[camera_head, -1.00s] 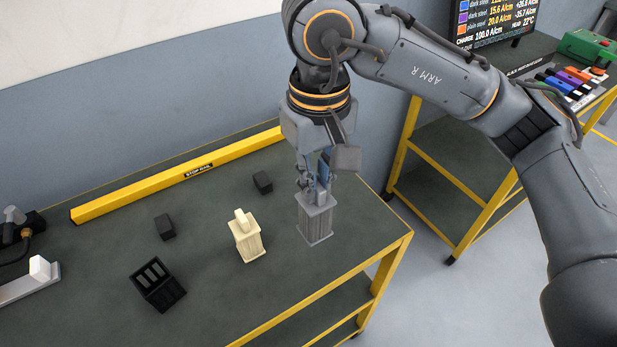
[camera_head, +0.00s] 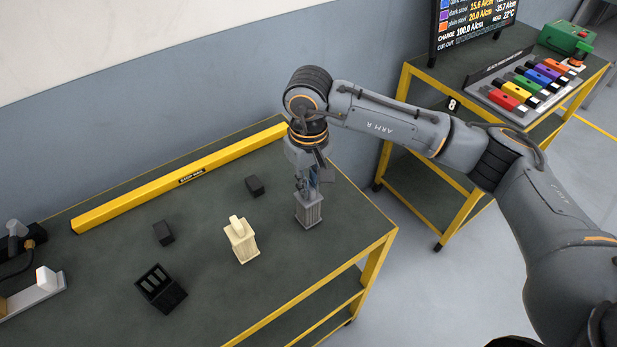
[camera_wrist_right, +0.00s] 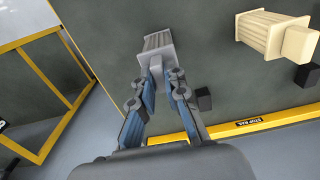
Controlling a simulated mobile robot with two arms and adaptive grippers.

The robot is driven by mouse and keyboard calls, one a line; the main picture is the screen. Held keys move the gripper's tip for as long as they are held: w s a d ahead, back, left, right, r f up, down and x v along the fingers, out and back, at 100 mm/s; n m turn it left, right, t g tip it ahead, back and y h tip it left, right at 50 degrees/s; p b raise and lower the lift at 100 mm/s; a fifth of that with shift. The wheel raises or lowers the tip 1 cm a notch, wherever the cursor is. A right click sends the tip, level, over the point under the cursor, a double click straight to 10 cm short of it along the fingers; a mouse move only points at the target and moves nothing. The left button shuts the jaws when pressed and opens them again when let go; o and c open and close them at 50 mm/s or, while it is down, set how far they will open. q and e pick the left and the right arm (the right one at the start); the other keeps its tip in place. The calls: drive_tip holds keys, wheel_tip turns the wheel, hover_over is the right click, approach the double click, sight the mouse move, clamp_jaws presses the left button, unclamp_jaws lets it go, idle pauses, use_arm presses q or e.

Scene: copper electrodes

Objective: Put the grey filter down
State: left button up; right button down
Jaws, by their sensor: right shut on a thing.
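The grey filter (camera_head: 308,212) is a ribbed block standing upright at the right part of the dark green table (camera_head: 215,292). It also shows at the top of the right wrist view (camera_wrist_right: 157,44). My right gripper (camera_head: 307,190) is above it, with its fingers shut on the filter's top; the fingers also show in the right wrist view (camera_wrist_right: 160,76). The filter's base looks at or very near the table top; I cannot tell whether it touches. My left gripper is not in view.
A cream ribbed filter (camera_head: 241,241) stands to the left. Two small black blocks (camera_head: 163,232) (camera_head: 255,186) and a black slotted box (camera_head: 160,289) lie on the table. A yellow stop rail (camera_head: 180,178) runs along the back. A second table with coloured blocks (camera_head: 524,84) stands right.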

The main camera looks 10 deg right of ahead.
drive_tip(key=shift+f, duration=0.1)
drive_tip(key=shift+f+b, duration=0.1)
drive_tip(key=shift+b, duration=0.2)
drive_tip(key=c, duration=1.4)
unclamp_jaws()
drive_tip(key=shift+r+p, duration=0.35)
drive_tip(key=shift+p, duration=0.1)
drive_tip(key=shift+r+b, duration=1.9)
drive_tip(key=shift+r, duration=3.95)
